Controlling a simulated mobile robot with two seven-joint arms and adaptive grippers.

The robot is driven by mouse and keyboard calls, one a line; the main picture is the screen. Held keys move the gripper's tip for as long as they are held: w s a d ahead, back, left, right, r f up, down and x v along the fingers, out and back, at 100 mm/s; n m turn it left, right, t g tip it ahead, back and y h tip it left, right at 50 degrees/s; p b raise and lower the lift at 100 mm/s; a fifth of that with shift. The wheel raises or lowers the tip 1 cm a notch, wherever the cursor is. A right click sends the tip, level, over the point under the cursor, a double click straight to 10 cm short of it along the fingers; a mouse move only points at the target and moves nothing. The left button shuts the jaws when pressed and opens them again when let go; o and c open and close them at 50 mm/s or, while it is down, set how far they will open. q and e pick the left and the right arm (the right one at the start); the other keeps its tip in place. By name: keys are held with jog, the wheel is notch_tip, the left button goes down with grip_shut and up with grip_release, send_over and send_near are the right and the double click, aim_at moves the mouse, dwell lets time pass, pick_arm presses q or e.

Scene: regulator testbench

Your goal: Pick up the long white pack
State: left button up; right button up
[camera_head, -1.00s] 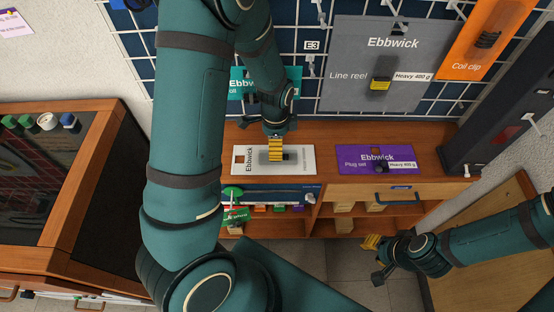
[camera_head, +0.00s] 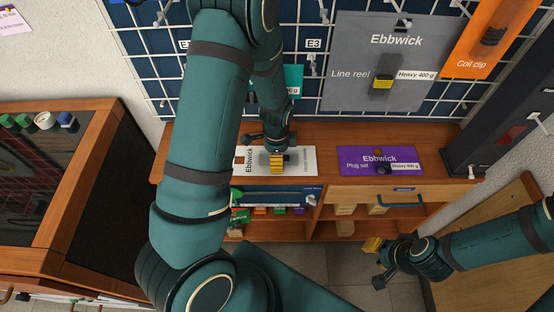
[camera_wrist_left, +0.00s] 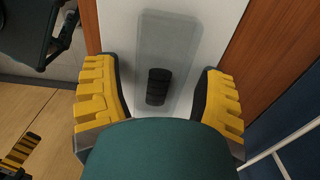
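The long white pack (camera_head: 303,163) lies flat on the wooden counter, with "Ebbwick" printed at its left end. In the left wrist view the white pack (camera_wrist_left: 118,28) shows a clear blister with a dark ribbed item inside. My left gripper (camera_head: 277,163) is over the middle of the pack and hides part of it. In the left wrist view the yellow fingers of my left gripper (camera_wrist_left: 160,103) are wide apart, on either side of the blister, with nothing held. My right gripper (camera_head: 374,262) is at lower right, fingers spread and empty, away from the pack.
A purple "Plug set" pack (camera_head: 377,160) lies to the right on the counter (camera_head: 327,150). A grey "Line reel" pack (camera_head: 385,60) and an orange "Coil clip" pack (camera_head: 490,38) hang on the wire grid behind. A dark upright post (camera_head: 485,110) stands at right.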

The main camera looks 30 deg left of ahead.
pick_arm(q)
jog(key=c, duration=0.9)
